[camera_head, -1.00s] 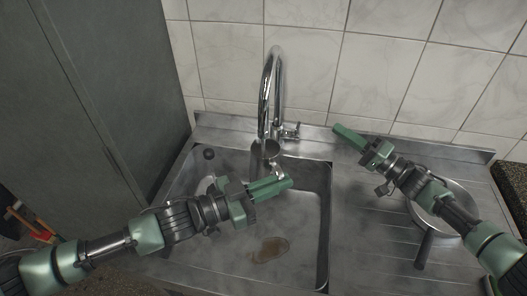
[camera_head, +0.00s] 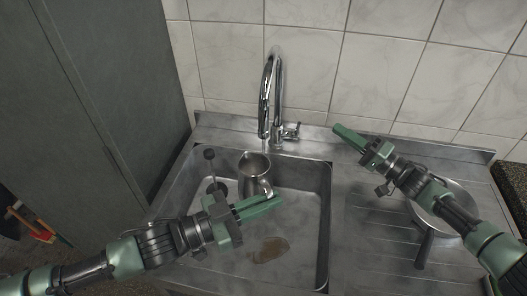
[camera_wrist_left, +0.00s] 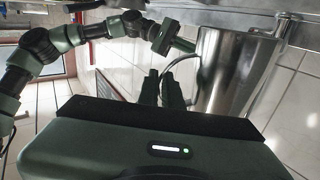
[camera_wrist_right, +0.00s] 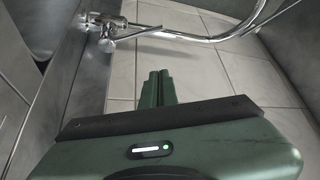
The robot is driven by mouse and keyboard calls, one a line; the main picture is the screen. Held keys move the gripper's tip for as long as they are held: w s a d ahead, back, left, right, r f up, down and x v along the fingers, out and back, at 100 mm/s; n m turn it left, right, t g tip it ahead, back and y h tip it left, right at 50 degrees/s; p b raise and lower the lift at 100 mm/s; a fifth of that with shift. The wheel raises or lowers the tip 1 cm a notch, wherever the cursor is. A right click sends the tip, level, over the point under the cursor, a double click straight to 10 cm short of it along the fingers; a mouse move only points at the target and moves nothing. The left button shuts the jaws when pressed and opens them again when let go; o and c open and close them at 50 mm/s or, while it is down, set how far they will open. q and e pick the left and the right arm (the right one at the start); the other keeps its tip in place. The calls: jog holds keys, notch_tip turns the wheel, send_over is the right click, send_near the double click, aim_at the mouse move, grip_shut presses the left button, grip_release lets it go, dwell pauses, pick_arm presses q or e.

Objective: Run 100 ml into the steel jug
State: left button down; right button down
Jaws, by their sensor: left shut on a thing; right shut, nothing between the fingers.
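The steel jug (camera_head: 254,166) looks upright in the sink, open top up, just in front of and a little left of the spout; it also shows in the left wrist view (camera_wrist_left: 235,75). My left gripper (camera_head: 262,205) is shut on its handle (camera_head: 267,187). I cannot tell whether the jug's base touches the sink floor. The chrome tap (camera_head: 270,90) stands behind the sink, its lever (camera_head: 291,130) on the right side. I cannot tell whether water runs or what is in the jug. My right gripper (camera_head: 345,133) is shut and empty, right of the lever and apart from it.
The sink (camera_head: 322,215) has a brown stain (camera_head: 268,250) on its floor. A thin rod with a black knob (camera_head: 209,154) stands at its left. A pan (camera_head: 455,192) lies on the ribbed drainer under my right arm. A tall grey cabinet (camera_head: 95,90) closes off the left.

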pick_arm(q)
jog(key=shift+s+a, duration=0.2)
jog(key=shift+s, duration=0.25)
jog(key=shift+s+a, duration=0.2)
jog(key=shift+s, duration=0.25)
